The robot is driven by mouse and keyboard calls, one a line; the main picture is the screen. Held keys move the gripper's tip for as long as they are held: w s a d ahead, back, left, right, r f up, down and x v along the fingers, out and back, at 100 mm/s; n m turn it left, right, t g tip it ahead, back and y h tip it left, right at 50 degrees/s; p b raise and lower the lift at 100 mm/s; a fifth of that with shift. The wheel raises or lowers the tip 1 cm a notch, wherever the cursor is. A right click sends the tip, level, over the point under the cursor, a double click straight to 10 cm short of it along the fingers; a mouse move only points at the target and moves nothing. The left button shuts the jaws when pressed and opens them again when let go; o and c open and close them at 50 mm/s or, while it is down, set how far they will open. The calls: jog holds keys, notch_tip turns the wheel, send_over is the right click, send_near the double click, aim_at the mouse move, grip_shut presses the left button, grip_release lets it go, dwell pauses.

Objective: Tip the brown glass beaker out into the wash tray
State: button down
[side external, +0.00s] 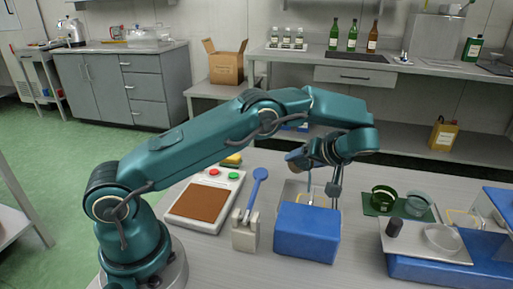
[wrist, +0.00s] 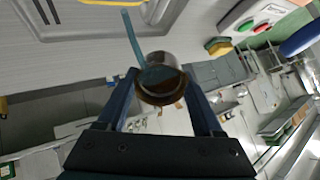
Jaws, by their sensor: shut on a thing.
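The brown glass beaker (wrist: 162,88) is held between the two fingers of my gripper (wrist: 160,78) in the wrist view. Blue-teal liquid shows inside it, and a teal strip, which looks like a pouring stream, runs from its mouth. In the side view the tilted beaker (side external: 296,160) is partly hidden by my gripper (side external: 309,161), above the wash tray (side external: 289,192). A thin bluish line drops below it towards the tray. The tray is grey, with a yellow item in it; a blue box hides its front. Its grey rim also shows in the wrist view (wrist: 180,18).
The blue box (side external: 307,235) stands directly in front of the tray. A holder with a blue paddle-shaped lever (side external: 258,180) and a scale-like device (side external: 205,200) are to the left. Green and clear glass dishes (side external: 384,197) and a blue-based stand (side external: 435,270) are to the right.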

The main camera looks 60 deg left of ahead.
aim_at(305, 162)
jog(key=shift+d, duration=0.1)
jog(key=shift+d+r+y, duration=0.15)
jog(key=shift+r+y, duration=0.8)
jog(key=shift+d+r+y, duration=0.1)
jog(key=shift+r+y, duration=0.8)
jog(key=shift+y, duration=0.05)
dwell(1.1)
jog(key=shift+d+r+y+b, duration=0.15)
jog(key=shift+r+y, duration=0.25)
jog(key=shift+r, duration=0.4)
jog(key=shift+d+r+y+b, duration=0.15)
jog(key=shift+r+y, duration=0.25)
jog(key=shift+r, duration=0.4)
jog(key=shift+d+r+y, duration=0.65)
jog(key=shift+r+y, duration=0.2)
jog(key=shift+y, duration=0.05)
jog(key=shift+d+r+m+t+y+b, duration=0.25)
jog(key=shift+r+y+b, duration=0.3)
jog(key=shift+r+y, duration=0.3)
dwell(0.7)
jog(key=shift+r+y, duration=0.25)
jog(key=shift+r, duration=0.1)
jog(key=shift+a+f+h, duration=0.2)
jog(key=shift+f+h, duration=0.4)
jog(key=shift+f, duration=0.05)
jog(key=shift+a+f+h, duration=0.15)
jog(key=shift+f+h, duration=0.45)
